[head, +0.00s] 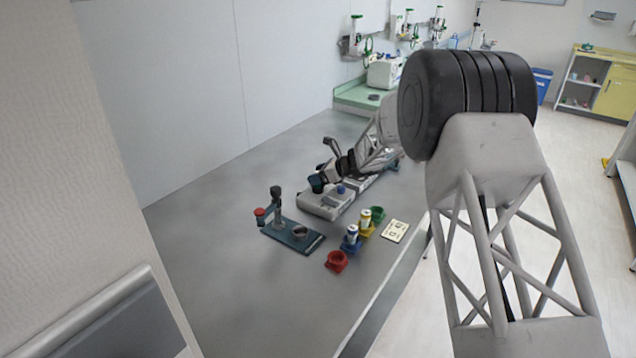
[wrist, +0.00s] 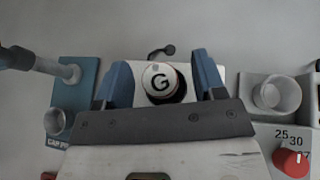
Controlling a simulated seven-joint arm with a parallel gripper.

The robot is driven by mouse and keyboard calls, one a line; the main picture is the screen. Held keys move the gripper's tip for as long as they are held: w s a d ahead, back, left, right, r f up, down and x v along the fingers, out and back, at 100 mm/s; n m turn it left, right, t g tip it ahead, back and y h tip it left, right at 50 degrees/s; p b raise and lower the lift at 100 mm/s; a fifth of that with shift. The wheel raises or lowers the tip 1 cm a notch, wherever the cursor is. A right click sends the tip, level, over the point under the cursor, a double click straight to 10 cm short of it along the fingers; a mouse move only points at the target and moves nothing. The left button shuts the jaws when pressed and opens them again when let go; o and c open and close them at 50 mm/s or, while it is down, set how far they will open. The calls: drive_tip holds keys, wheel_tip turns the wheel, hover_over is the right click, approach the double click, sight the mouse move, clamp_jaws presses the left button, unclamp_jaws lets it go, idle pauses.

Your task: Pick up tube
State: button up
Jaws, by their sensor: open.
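In the wrist view, a round white cap marked with a black G (wrist: 160,80) tops a dark-sided upright object, which looks like the tube. It sits between the two blue fingers of my gripper (wrist: 160,82). The fingers are apart, one on each side, with a gap showing at least on the right. A white plate (wrist: 204,74) shows behind it. I cannot make out the G-marked cap there.
A blue stand (head: 292,236) with a post and cup is in front. Red (head: 337,262), blue (head: 351,247), yellow (head: 364,232) and green (head: 377,214) holders stand to the right, two bearing small containers. A card (head: 396,231) lies near the table edge. The table's front left is clear.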

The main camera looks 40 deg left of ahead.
idle(0.5)
drive_tip(key=c, duration=1.1)
drive_tip(key=shift+r, duration=0.2)
drive_tip(key=shift+r, duration=1.55)
drive_tip(key=s+d, duration=0.3)
drive_tip(key=s+d+r, duration=0.1)
drive_tip(key=s+d, duration=0.7)
drive_tip(key=shift+s+d+r, duration=0.1)
drive_tip(key=shift+s+r, duration=0.1)
drive_tip(key=shift+r, duration=0.05)
drive_tip(key=shift+w, duration=0.1)
drive_tip(key=w+d, duration=0.3)
drive_tip(key=w, duration=0.2)
drive_tip(key=w+d+f, duration=0.1)
drive_tip(key=w+d, duration=0.6)
drive_tip(key=w, duration=0.2)
drive_tip(key=shift+w+d+f, duration=0.3)
drive_tip(key=shift+f, duration=0.1)
